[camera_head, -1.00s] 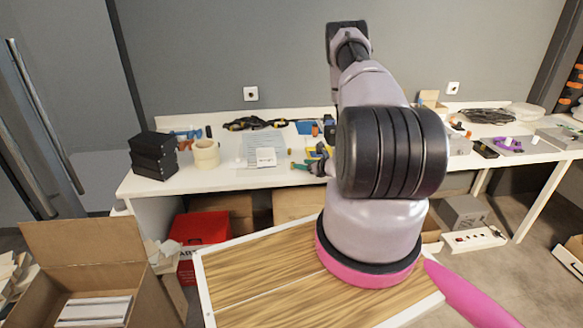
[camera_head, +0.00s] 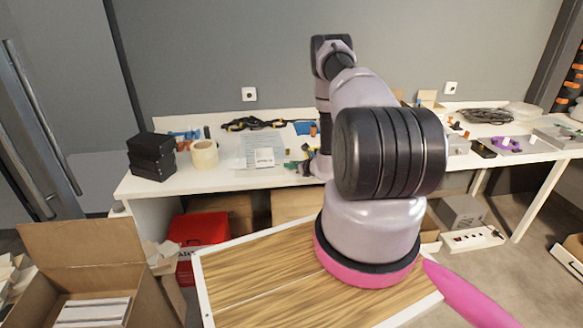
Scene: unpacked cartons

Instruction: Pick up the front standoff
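I cannot make out the front standoff with certainty. A small upright orange piece (camera_head: 313,131) stands on the white workbench (camera_head: 222,180), just left of my arm, but I cannot tell whether it is a standoff. My arm rises in the middle of the camera_head view, and its far end is hidden behind its own links. My gripper does not show. Part of the bench top behind the arm is hidden too.
Black boxes (camera_head: 152,157), a tape roll (camera_head: 204,154), a paper sheet (camera_head: 256,148) and green-handled tools (camera_head: 299,166) lie on the bench left of my arm. A purple part (camera_head: 505,144) lies to the right. An open carton (camera_head: 85,250) and a red box (camera_head: 198,235) stand below.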

